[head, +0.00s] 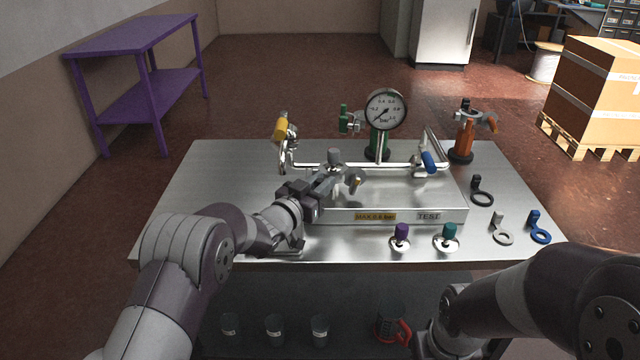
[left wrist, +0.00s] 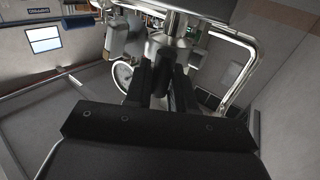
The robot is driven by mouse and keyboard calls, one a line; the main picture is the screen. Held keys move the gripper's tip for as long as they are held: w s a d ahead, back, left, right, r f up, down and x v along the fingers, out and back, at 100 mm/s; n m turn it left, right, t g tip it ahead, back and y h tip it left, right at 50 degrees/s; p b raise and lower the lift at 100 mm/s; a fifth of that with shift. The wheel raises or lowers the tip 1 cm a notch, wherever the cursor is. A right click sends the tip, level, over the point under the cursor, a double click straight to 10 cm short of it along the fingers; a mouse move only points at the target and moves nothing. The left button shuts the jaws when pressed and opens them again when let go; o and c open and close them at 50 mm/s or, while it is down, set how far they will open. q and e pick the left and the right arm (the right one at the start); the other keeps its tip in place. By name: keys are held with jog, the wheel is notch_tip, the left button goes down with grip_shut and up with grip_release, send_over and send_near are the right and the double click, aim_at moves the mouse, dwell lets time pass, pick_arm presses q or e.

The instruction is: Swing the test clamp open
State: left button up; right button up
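The steel test rig has a front panel (head: 338,216) with a yellow label and a TEST label. A metal pipe (head: 390,166) runs across it, with a grey knob (head: 334,156) near the middle. A small metal fitting with a brass-coloured end (head: 357,181) sits beside my left fingertips; I cannot tell for sure that it is the test clamp. My left gripper (head: 338,181) is low over the rig, in front of the pipe.
A yellow-handled valve (head: 281,130), a gauge (head: 385,110) and a blue handle (head: 429,162) rise around the pipe. An orange fitting (head: 465,135) stands back right. Purple (head: 401,235) and teal (head: 446,235) knobs and loose ring tags lie at the front right. The table's left is clear.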

pick_arm(q)
grip_shut()
jog(key=shift+a+r+p, duration=0.2)
jog(key=shift+r+p, duration=0.05)
jog(key=shift+p, duration=0.15)
jog(key=shift+a+m+g+h+p, duration=0.2)
jog(key=shift+m+g+h+p, duration=0.2)
jog(key=shift+m+h, duration=0.1)
jog(key=shift+a+h, duration=0.1)
jog(key=shift+h, duration=0.2)
jog(key=shift+f+g, duration=0.15)
jog(key=shift+g, duration=0.15)
jog(key=o, duration=0.7)
grip_release()
jog(key=shift+c, duration=0.2)
jog(key=shift+s, duration=0.1)
